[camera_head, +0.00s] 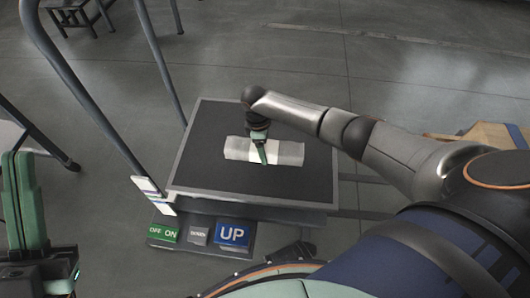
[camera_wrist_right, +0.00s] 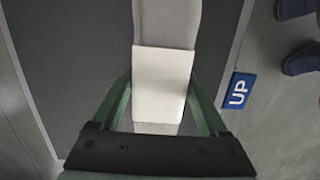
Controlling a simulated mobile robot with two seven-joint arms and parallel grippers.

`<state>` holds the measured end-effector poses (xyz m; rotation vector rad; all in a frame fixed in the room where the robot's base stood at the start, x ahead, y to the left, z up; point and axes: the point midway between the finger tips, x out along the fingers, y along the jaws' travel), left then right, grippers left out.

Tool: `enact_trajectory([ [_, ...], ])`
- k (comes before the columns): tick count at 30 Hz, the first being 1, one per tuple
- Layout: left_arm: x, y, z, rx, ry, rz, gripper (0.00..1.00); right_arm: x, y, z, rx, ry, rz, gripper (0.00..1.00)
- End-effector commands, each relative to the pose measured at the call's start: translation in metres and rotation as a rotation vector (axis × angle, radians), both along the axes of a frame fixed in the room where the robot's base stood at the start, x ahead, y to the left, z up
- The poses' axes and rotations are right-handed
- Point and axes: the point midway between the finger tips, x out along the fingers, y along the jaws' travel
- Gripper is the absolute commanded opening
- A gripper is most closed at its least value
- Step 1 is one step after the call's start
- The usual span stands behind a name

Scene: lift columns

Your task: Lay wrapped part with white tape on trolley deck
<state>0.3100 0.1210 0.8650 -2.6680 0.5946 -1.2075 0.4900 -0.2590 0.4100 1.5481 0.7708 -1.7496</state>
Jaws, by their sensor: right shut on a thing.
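The wrapped part (camera_head: 288,152) is a long grey bundle with a white tape band (camera_wrist_right: 163,80) around its middle. It lies flat over the dark trolley deck (camera_head: 215,120); I cannot tell whether it touches the deck or is just above it. My right gripper (camera_head: 264,155) reaches down onto the band and is shut on the part. In the right wrist view, its green fingers (camera_wrist_right: 160,100) flank the band on both sides.
A panel with green OFF/ON (camera_head: 164,234), grey DOWN (camera_head: 198,236) and blue UP (camera_head: 233,235) buttons sits below the deck's near edge. Tall metal posts (camera_head: 90,100) rise at the deck's left. A wooden item (camera_head: 490,136) is at the right. Much of the deck is bare.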

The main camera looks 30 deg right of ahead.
Motion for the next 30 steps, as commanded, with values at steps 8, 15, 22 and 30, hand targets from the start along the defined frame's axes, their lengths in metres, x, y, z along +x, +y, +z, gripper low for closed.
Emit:
enact_trajectory([
  [8, 0.0, -0.002, -0.016, 0.015, 0.0, 0.005, 0.0, 0.01, -0.005, -0.013, 0.003, -0.003, 0.001, 0.0],
  [15, 0.001, -0.005, -0.042, 0.037, 0.005, 0.013, 0.0, 0.011, -0.006, -0.043, 0.001, -0.002, 0.001, 0.0],
  [22, 0.003, -0.006, -0.042, 0.032, 0.016, 0.018, 0.0, 0.011, -0.006, -0.042, 0.002, -0.003, 0.0, 0.0],
  [30, 0.003, -0.006, -0.043, 0.031, 0.015, 0.018, 0.0, 0.009, -0.006, -0.046, 0.001, 0.0, 0.001, 0.85],
])
